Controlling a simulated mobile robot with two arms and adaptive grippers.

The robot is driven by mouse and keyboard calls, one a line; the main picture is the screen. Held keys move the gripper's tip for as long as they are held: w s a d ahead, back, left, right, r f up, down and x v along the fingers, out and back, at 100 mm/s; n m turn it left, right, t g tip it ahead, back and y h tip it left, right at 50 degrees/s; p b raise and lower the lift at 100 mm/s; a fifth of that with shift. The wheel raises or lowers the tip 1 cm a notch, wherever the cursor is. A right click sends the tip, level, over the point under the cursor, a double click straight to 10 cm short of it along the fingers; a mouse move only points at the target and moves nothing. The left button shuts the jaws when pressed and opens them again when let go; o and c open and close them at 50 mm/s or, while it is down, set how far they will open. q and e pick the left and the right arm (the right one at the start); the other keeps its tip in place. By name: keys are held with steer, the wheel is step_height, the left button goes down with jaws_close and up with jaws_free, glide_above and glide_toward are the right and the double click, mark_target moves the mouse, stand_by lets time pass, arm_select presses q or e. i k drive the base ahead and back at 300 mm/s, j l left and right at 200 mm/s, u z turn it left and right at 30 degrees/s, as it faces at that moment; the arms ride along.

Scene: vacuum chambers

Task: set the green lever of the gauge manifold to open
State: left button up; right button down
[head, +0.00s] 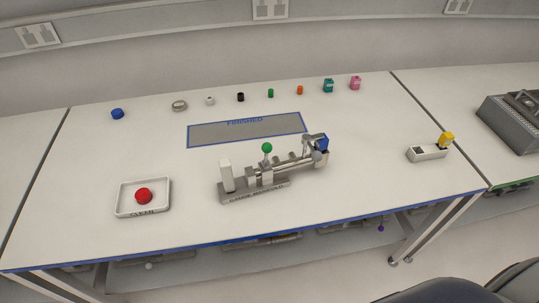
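The gauge manifold (254,189) stands on the white table in the head view, a grey labelled base carrying a horizontal metal pipe. Its green lever (267,148) has a green ball knob on a short stem that points up from the pipe. A white block stands at the manifold's left end. A blue part (321,142) and grey metal fittings sit at its right end. The lever's open and closed marks are too small to read. Neither of my grippers shows in this view, and nothing touches the lever.
A white tray (121,208) with a red ball knob (143,196) lies left of the manifold. Behind is the FINISHED mat (220,135), bare, with several small parts beyond. A white holder (426,154) with a yellow item (446,140) stands right. Table around the manifold is clear.

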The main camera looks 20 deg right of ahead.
mark_target(267, 147)
steer(key=l+u, duration=0.25)
steer(key=l, duration=0.2)
steer(key=k+l+u, duration=0.2)
steer(key=l, duration=0.2)
steer(key=l+u, duration=0.25)
steer(key=l, duration=0.15)
steer(key=k+l+u, duration=0.25)
steer(key=l, duration=0.15)
